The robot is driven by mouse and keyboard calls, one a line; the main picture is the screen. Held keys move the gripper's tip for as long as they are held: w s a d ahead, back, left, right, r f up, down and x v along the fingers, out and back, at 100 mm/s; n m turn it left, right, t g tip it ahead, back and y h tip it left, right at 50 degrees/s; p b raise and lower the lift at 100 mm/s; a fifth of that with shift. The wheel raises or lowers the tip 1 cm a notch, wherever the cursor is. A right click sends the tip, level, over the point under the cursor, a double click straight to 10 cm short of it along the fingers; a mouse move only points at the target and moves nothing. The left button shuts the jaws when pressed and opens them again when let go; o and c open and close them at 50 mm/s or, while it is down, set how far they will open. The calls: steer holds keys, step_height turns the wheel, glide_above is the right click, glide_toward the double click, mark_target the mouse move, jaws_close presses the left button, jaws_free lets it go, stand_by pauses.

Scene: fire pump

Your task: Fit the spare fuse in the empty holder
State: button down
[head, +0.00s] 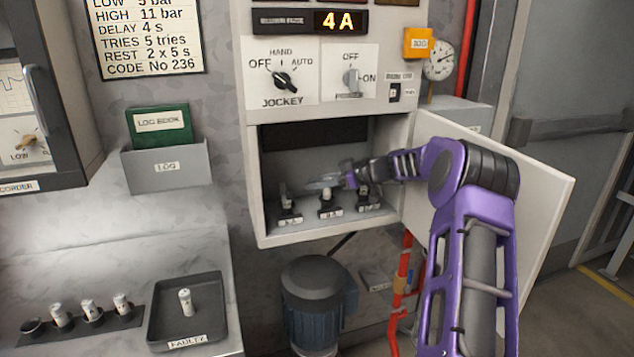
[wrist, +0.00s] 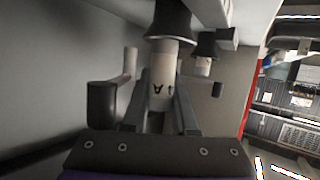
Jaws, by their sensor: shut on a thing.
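My gripper (head: 326,184) is inside the open cabinet, above the middle of the three fuse holders (head: 328,212). In the wrist view my gripper's fingers (wrist: 165,95) are shut on a pale fuse (wrist: 160,72) with dark lettering. One end of this fuse meets a black cup-shaped holder (wrist: 170,20); I cannot tell how deep it sits. A second pale fuse (wrist: 203,67) stands in another black cup to the right. In the head view the left holder (head: 289,217) and right holder (head: 370,210) flank the middle one, partly hidden by my arm.
The cabinet door (head: 540,200) stands open at right, behind my arm. A tray marked faulty (head: 215,335) holds one fuse (head: 185,302). Beside it a spare rack (head: 75,335) has several places, the leftmost without a fuse. A dark pump motor (head: 318,290) stands below the cabinet.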

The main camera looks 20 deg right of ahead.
mark_target(324, 195)
steer(key=f, duration=0.3)
steer(key=shift+s+f+g, duration=0.3)
steer(key=shift+s+f, duration=0.1)
steer(key=c, duration=0.6)
jaws_free()
steer(key=r, duration=0.8)
steer(key=r+p, duration=0.1)
steer(key=r, duration=0.4)
steer(key=shift+w+d+r, duration=0.1)
steer(key=shift+w, duration=0.15)
